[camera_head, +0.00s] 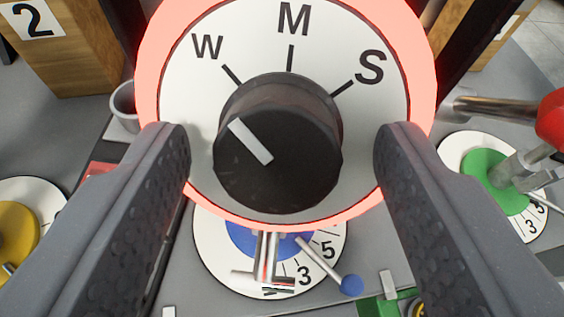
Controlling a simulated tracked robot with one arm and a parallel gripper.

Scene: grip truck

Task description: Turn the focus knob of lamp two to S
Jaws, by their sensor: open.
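The focus knob (278,150) is a black round knob with a white pointer line, on a white dial (205,90) with a red rim. The dial carries the marks W, M and S from left to right, with S at the upper right. The pointer line slants to the upper left, toward the W mark. My gripper (282,155) is open. Its two fingers stand on the left and right of the knob, with a visible gap on each side. The back of the knob and the lamp's body are hidden.
Below the dial is a blue-centred numbered dial (325,240) with a metal lever. A yellow dial (18,228) is at the left, a green dial (490,180) at the right. A wooden block marked 2 (75,60) stands upper left. A red-ended metal handle (550,115) is at the right.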

